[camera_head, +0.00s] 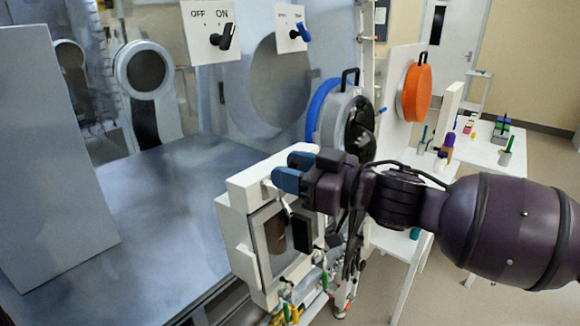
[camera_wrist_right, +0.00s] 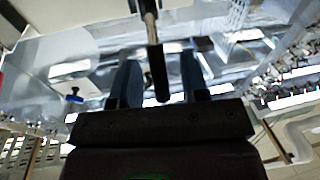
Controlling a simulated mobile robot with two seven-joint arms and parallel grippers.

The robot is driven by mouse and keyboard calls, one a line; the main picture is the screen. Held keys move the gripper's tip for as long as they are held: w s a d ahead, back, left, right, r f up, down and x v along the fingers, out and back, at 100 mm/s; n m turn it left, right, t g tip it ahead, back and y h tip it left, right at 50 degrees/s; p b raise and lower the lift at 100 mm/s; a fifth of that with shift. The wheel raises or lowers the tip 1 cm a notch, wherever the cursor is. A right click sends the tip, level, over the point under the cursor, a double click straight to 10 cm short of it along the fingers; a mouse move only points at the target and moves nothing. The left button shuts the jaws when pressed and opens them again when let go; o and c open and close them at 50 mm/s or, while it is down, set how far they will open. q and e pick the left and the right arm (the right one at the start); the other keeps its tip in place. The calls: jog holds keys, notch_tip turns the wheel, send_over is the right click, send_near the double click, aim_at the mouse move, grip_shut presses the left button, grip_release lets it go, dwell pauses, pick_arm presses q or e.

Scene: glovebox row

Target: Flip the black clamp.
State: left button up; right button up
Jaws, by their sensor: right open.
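The black clamp is a metal lever with a black grip (camera_head: 302,230) on the front of a white box (camera_head: 237,212) with a dark window. In the head view the grip hangs down, just below my right gripper (camera_head: 283,169). My right gripper has blue fingers, spread open, at the top edge of the white box. In the right wrist view the metal rod and black grip (camera_wrist_right: 157,72) appear between the two blue fingers, with a gap on each side. I cannot tell how far the grip is from the fingertips in depth. My left gripper is not in view.
A panel with an OFF/ON black switch (camera_head: 223,37) and one with a blue switch (camera_head: 300,31) are above. A round port with a black cover (camera_head: 360,130) is behind my right gripper. An orange disc (camera_head: 416,93) and a white table (camera_head: 480,148) are to the right.

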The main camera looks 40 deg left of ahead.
jog(key=shift+a, duration=0.25)
grip_shut()
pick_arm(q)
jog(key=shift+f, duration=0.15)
